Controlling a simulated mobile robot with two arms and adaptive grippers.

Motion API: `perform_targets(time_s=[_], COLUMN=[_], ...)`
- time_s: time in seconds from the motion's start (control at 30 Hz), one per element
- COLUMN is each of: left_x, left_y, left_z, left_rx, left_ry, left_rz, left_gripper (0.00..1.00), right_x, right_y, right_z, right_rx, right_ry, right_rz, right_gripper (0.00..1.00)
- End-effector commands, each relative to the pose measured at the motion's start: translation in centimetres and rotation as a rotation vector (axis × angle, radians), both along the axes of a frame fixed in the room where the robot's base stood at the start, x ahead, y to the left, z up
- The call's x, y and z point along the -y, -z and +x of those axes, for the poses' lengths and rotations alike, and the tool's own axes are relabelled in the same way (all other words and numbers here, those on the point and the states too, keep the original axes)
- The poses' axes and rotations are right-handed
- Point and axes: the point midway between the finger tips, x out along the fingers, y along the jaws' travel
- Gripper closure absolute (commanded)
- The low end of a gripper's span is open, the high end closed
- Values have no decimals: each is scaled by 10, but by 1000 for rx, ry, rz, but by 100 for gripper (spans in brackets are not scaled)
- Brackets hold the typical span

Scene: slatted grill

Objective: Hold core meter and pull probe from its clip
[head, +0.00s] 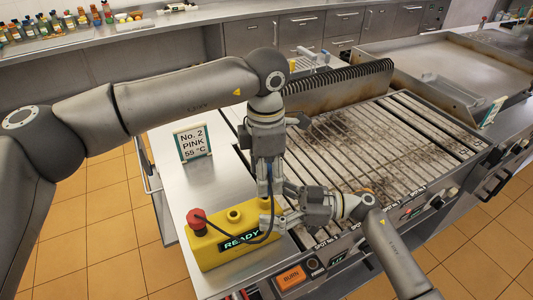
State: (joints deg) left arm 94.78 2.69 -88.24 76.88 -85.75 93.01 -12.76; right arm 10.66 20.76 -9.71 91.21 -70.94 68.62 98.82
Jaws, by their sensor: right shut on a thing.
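The yellow core meter (213,248) lies on the steel counter, with a lit READY display and a red knob on its left end. My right gripper (270,214) reaches in from the right and is shut at the meter's right end, seemingly on the meter. My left gripper (266,194) points down just above the same end; its fingertips overlap the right gripper, and I cannot tell whether they are open or shut. The probe and clip are not clearly visible behind the grippers.
A sign reading No. 2 PINK 55 °C (193,142) stands on the counter behind the meter. The slatted grill (370,140) lies to the right, with an orange BURN button (293,275) at its front. The counter (178,187) is clear between sign and meter.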

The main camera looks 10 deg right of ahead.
Motion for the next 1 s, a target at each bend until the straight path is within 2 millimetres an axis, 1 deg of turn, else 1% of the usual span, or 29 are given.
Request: perform_targets(time_s=[0.03, 0.1, 0.2, 0.37, 0.6, 0.67, 1.0], left_x=[0, 0, 0, 0, 0, 0, 0], left_y=[9, 18, 27, 34, 35, 34, 34], left_z=[-1, 0, 0, 0, 0, 0, 0], left_rx=[-1, -1, -1, 1, 1, 1, 1], left_ry=[0, 0, -1, -1, 0, 0, 0], left_rz=[2, 1, 1, 0, 0, 0, 0], left_gripper=[49, 49, 49, 49, 49, 56, 99], right_x=[-2, -2, -2, -2, -2, -2, -2], right_y=[4, 4, 4, 4, 5, 5, 5], right_z=[-3, -3, -3, -3, -3, -3, -3], right_rx=[-9, -9, -9, -9, -9, -9, -9], right_ry=[-9, -9, -9, -9, -8, -8, -8], right_rz=[-3, -3, -3, -4, -4, -4, -4], right_gripper=[48, 48, 48, 48, 48, 48, 48])
